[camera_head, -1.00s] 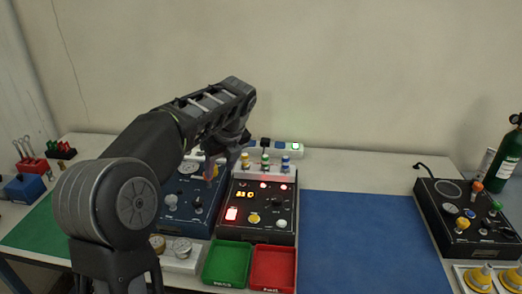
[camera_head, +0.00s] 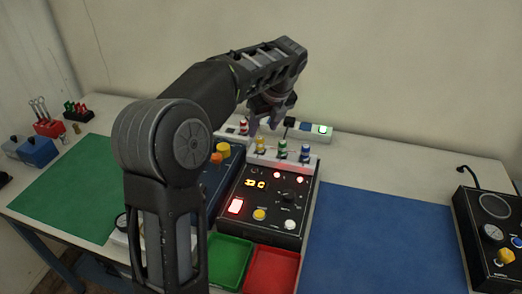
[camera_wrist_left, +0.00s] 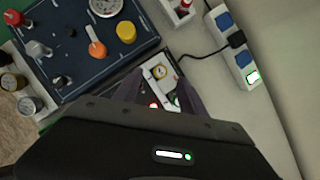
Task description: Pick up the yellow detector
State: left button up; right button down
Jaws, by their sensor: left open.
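The yellow detector (camera_head: 260,144) stands upright in the white rack behind the black lit console, at the left of a row with a green detector (camera_head: 282,148) and a blue detector (camera_head: 305,152). My left gripper (camera_head: 264,124) is open, pointing down, just above and behind the yellow detector in the head view. In the left wrist view, the yellow detector (camera_wrist_left: 159,72) shows from above between the two dark fingers (camera_wrist_left: 158,88). I cannot tell whether the fingers touch it. My right gripper is not in view.
The black console (camera_head: 268,200) stands in front of the rack, with green (camera_head: 230,258) and red (camera_head: 271,268) trays before it. A power strip (camera_head: 318,131) lies behind. A blue panel (camera_wrist_left: 100,48) is beside the rack. The blue mat (camera_head: 385,235) is clear.

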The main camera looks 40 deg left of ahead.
aim_at(260, 138)
pick_arm(q)
jog(key=shift+w+a+f, duration=0.1)
jog(key=shift+a+f, duration=0.1)
jog(key=shift+f, duration=0.35)
jog(key=shift+p+x, duration=0.4)
jog(key=shift+x, duration=2.2)
jog(key=shift+d, duration=0.1)
jog(key=shift+c, duration=0.2)
grip_shut()
